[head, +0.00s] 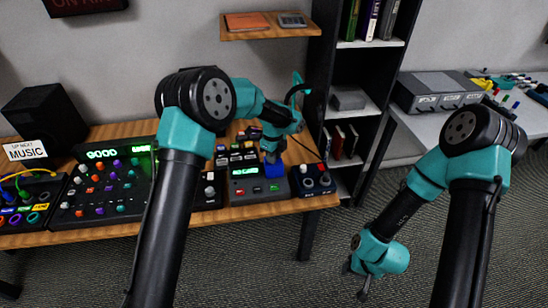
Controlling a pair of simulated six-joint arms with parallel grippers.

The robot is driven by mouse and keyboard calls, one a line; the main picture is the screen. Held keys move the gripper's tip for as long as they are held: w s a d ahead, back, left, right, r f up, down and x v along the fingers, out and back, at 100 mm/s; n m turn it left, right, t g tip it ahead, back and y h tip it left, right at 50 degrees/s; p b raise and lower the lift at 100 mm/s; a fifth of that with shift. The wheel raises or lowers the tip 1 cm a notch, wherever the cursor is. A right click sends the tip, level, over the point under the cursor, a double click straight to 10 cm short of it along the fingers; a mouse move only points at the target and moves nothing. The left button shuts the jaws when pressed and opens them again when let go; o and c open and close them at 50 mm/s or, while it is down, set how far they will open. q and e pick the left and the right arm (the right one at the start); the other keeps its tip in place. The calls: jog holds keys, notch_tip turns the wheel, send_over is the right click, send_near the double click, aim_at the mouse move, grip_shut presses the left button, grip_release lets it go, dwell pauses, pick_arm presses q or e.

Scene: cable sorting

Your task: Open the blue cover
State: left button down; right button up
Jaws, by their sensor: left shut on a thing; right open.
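The blue cover (276,171) is a small blue piece on a dark box with a green display, near the right end of the wooden desk. My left gripper (271,157) points down at the cover from above and is shut on it. The gripper hides the upper part of the cover, and I cannot tell how far the cover is tilted. My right gripper (356,287) is open and empty, low over the carpet to the right of the desk.
A mixer panel (103,187) with coloured knobs and a box with dark knobs (313,180) flank the covered box. A black shelf (345,127) stands behind the desk's right end. A grey table (432,124) is at right. Carpet between them is clear.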

pick_arm(q)
jog(key=shift+w+a+r+g+h, duration=0.15)
jog(key=shift+w+g, duration=0.4)
jog(key=shift+w+a+r+g+h, duration=0.15)
jog(key=shift+w+g, duration=0.4)
jog(key=shift+w+a+r, duration=0.1)
jog(key=shift+w+a, duration=0.15)
jog(key=shift+w, duration=0.55)
jog(key=shift+w+a, duration=0.2)
jog(key=shift+w, duration=0.65)
jog(key=c, duration=1)
grip_release()
jog(key=v, duration=1.7)
jog(key=shift+r, duration=0.1)
